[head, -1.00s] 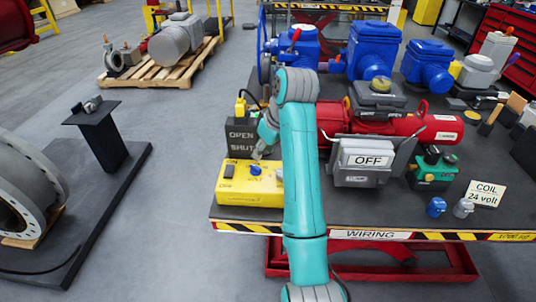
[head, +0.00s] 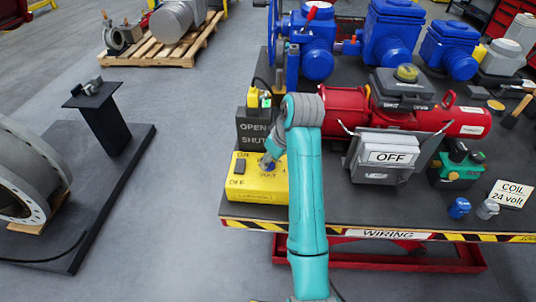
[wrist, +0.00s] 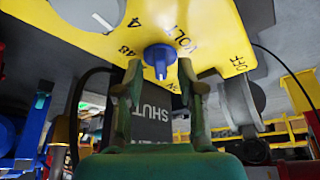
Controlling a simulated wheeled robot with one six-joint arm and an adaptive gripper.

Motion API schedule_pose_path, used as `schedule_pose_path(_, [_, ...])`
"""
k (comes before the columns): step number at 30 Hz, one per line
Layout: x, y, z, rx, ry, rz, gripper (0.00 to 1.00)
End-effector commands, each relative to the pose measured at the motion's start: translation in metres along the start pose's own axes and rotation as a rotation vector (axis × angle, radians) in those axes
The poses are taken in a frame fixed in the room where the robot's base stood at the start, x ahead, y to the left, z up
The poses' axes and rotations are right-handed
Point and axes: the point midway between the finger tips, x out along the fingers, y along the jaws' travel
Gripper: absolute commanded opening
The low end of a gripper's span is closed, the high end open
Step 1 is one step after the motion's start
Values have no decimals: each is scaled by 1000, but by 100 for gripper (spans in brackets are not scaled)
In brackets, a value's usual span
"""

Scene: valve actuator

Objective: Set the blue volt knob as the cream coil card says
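The yellow box (head: 245,190) stands at the left end of the bench. Its blue volt knob (wrist: 160,56) shows in the wrist view, near the printed words VOLT and 48; another mark is partly hidden by my fingers. In the head view the knob is mostly hidden by my gripper (head: 268,163). My gripper in the wrist view (wrist: 160,72) is open, with one fingertip on each side of the knob and visible gaps; contact cannot be told. The cream coil card (head: 511,194) at the bench's right reads "COIL 24 volt".
A dark OPEN/SHUT box (head: 253,132) stands just behind the yellow box. A grey OFF box (head: 377,175) and a red actuator (head: 463,122) are to the right. A loose blue knob (head: 459,207) and a grey knob (head: 487,209) lie near the front edge.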

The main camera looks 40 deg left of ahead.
Motion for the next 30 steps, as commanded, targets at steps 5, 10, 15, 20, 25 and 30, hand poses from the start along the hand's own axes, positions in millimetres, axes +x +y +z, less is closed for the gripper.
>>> schedule_pose_path(5, [3, -1, 2, 0, 0, 0, 39])
schedule_pose_path(10, [2, -1, 1, 0, 0, 0, 36])
schedule_pose_path(15, [2, -1, 1, 0, 0, 0, 0])
schedule_pose_path(20, [2, -1, 1, 0, 0, 0, 0])
schedule_pose_path(25, [2, -1, 1, 16, 0, 6, 0])
schedule_pose_path(30, [3, -2, 2, 74, -1, 31, 0])
